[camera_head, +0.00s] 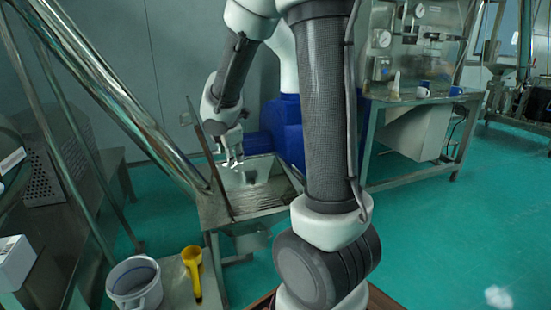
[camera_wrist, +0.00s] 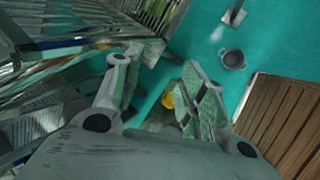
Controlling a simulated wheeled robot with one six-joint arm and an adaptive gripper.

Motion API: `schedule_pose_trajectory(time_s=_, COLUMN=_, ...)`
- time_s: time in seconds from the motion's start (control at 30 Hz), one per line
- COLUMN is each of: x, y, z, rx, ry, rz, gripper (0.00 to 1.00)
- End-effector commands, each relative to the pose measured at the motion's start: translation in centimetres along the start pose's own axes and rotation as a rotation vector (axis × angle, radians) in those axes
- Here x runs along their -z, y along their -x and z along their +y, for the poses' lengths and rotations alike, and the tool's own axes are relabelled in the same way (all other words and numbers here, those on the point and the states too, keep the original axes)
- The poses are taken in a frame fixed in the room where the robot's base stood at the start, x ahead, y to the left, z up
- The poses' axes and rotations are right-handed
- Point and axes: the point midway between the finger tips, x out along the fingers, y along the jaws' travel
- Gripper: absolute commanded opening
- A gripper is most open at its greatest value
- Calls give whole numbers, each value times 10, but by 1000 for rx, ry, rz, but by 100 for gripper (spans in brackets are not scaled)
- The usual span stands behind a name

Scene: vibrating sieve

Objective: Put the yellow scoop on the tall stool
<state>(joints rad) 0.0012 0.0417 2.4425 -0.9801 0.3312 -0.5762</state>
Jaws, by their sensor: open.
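The yellow scoop (camera_head: 193,270) lies on a low grey top (camera_head: 176,270) at the lower left of the head view, with its round end toward the back and its handle toward me. My gripper (camera_head: 232,160) is open and empty in the head view, above the metal hopper and well up and back from the scoop. In the wrist view, my gripper (camera_wrist: 163,65) has its two fingers spread. A small yellow patch (camera_wrist: 168,101) shows behind the right finger, mostly hidden; it looks like part of the scoop. I cannot pick out the tall stool for certain.
A white bucket (camera_head: 135,284) stands left of the scoop. A metal hopper (camera_head: 248,205) is below my gripper. A thick slanted pipe (camera_head: 130,105) crosses the left side. A metal table with cups (camera_head: 423,89) stands at the right. Green floor (camera_head: 450,230) is open at right.

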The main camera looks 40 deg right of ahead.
Motion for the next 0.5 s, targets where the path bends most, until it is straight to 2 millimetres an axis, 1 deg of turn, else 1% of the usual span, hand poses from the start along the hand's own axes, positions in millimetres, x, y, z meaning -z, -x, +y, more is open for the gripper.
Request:
schedule_pose_trajectory(time_s=0.03, x=-21, y=32, z=-6, rx=-17, ry=-164, rz=-25, gripper=41)
schedule_pose_trajectory(time_s=0.07, x=-32, y=49, z=-14, rx=-16, ry=-273, rz=-38, gripper=41)
schedule_pose_trajectory(time_s=0.1, x=-45, y=70, z=-27, rx=-11, ry=-416, rz=-47, gripper=41)
schedule_pose_trajectory(time_s=0.17, x=-59, y=99, z=-51, rx=5, ry=-628, rz=-48, gripper=41)
schedule_pose_trajectory(time_s=0.2, x=-64, y=117, z=-69, rx=21, ry=-763, rz=-41, gripper=41)
schedule_pose_trajectory(time_s=0.27, x=-66, y=140, z=-97, rx=56, ry=-950, rz=-18, gripper=41)
schedule_pose_trajectory(time_s=0.3, x=-64, y=153, z=-115, rx=84, ry=-1063, rz=1, gripper=41)
schedule_pose_trajectory(time_s=0.4, x=-54, y=178, z=-154, rx=162, ry=-1284, rz=56, gripper=41)
schedule_pose_trajectory(time_s=0.5, x=-41, y=193, z=-180, rx=232, ry=-1421, rz=102, gripper=41)
